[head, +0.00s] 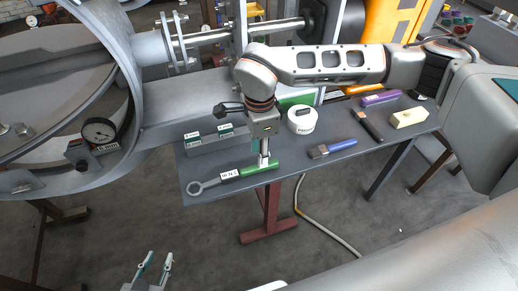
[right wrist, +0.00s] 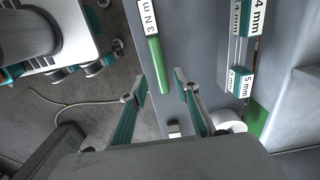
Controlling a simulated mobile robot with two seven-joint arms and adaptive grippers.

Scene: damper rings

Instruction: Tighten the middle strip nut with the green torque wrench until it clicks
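The green torque wrench (head: 258,168) lies on the grey table, its ring end at the left and its green handle at the right. Its white label shows in the right wrist view, where the green handle (right wrist: 157,62) runs down between my fingers. My right gripper (head: 264,162) is over the handle's end from above. In the right wrist view its fingertips (right wrist: 160,82) are spread on both sides of the handle, with gaps visible. My left gripper (head: 157,262) is open and empty at the bottom, away from the table. I cannot make out the middle strip nut.
A large metal ring (head: 130,82) with a dial gauge (head: 100,131) stands at the left. Labelled grey blocks (head: 208,143) and a white round tub (head: 302,121) stand behind the wrench. Blue (head: 340,147), black (head: 368,125) and purple (head: 380,98) tools and a cream block (head: 409,117) lie right.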

